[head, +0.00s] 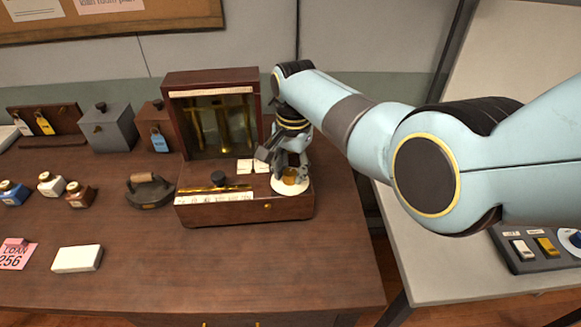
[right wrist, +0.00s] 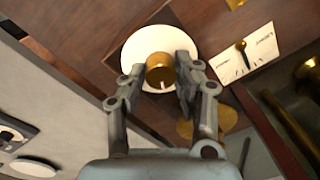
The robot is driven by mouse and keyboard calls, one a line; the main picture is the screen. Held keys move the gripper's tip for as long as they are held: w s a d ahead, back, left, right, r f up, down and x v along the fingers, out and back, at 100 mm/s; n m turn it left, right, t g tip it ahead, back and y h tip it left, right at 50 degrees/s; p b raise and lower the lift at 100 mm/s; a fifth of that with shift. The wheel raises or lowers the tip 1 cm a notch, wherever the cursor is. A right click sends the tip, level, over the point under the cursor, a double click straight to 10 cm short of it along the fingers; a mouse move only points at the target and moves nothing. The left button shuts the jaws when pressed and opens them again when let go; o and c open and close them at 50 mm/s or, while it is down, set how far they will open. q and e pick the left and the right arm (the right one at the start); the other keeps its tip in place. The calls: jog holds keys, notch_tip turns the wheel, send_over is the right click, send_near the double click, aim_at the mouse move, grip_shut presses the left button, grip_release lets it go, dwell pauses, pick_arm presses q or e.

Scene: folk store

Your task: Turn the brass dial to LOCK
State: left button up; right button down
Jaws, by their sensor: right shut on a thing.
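The brass dial (right wrist: 160,70) is a small round knob in the middle of a white disc (right wrist: 152,45). In the head view the dial (head: 290,178) sits at the right end of the top of a dark wooden balance case (head: 245,213). My right gripper (right wrist: 161,77) is shut on the dial, one finger on each side, reaching down from above. The gripper (head: 287,170) partly hides the dial in the head view. A pale mark shows on the dial's near side. Lettering on the disc cannot be read. My left gripper is not in view.
White cards (head: 253,166) and a black knob (head: 218,177) are on the base. The table front is clear.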

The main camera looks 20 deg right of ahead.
aim_at(293, 172)
jog(key=n, duration=0.4)
jog(key=shift+n, duration=0.4)
dwell(0.4)
jog(key=c, duration=1)
grip_release()
jog(key=shift+o, duration=0.2)
notch_tip(293, 172, up, 12)
jog(key=shift+d, duration=0.25)
jog(key=shift+s, duration=0.1)
